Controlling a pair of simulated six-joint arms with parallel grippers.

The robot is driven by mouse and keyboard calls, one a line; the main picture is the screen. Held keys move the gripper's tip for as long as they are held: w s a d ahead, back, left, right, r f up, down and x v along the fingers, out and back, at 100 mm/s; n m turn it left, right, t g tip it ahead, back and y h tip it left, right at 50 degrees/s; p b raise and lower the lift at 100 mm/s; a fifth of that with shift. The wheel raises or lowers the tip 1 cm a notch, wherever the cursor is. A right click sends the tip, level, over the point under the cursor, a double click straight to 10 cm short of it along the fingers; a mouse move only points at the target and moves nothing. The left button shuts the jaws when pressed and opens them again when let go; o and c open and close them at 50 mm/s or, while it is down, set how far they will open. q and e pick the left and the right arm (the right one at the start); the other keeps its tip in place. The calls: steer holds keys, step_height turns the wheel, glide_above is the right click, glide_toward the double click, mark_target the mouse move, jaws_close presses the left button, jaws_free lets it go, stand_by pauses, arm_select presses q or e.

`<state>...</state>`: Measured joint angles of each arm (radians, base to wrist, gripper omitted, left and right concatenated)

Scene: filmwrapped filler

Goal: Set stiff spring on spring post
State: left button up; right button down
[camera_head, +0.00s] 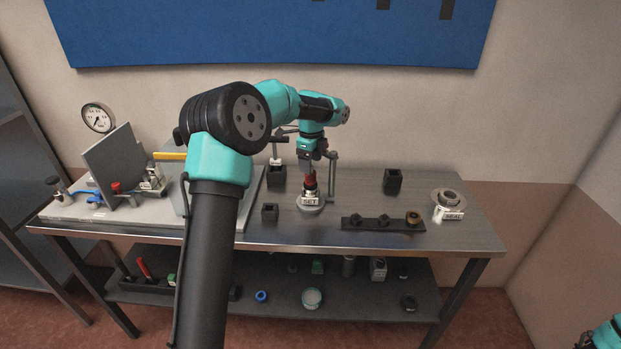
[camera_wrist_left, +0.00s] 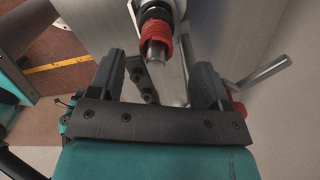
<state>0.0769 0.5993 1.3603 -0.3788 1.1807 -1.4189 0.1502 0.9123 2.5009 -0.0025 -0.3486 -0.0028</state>
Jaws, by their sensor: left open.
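A red coil, which looks like the stiff spring (camera_wrist_left: 158,37), sits around a metal post (camera_wrist_left: 155,52) in the left wrist view. In the head view the red coil (camera_head: 310,181) shows above the stand labelled SET (camera_head: 310,201). My left gripper (camera_head: 309,166) points down just over this stand. In the left wrist view its two fingers (camera_wrist_left: 156,72) are apart, one on each side of the post's end, with a gap to the coil. Nothing is held between them. How far the coil is seated cannot be told.
A thin upright rod (camera_head: 332,175) stands just right of the SET stand. Dark square holders (camera_head: 270,212) (camera_head: 392,180), a black strip (camera_head: 365,222) with small parts and a stand labelled SEAL (camera_head: 449,213) are on the metal table. Its right front is clear.

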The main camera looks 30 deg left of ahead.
mark_target(311, 175)
arm_select(q)
steer(key=shift+s+f, duration=0.15)
steer(key=shift+f, duration=1.15)
steer(key=shift+s+f, duration=0.1)
steer(key=shift+f, duration=1.2)
steer(key=shift+d, duration=0.1)
steer(key=c, duration=1)
steer(key=shift+r, duration=0.15)
step_height(311, 175, up, 10)
steer(key=shift+f, duration=0.1)
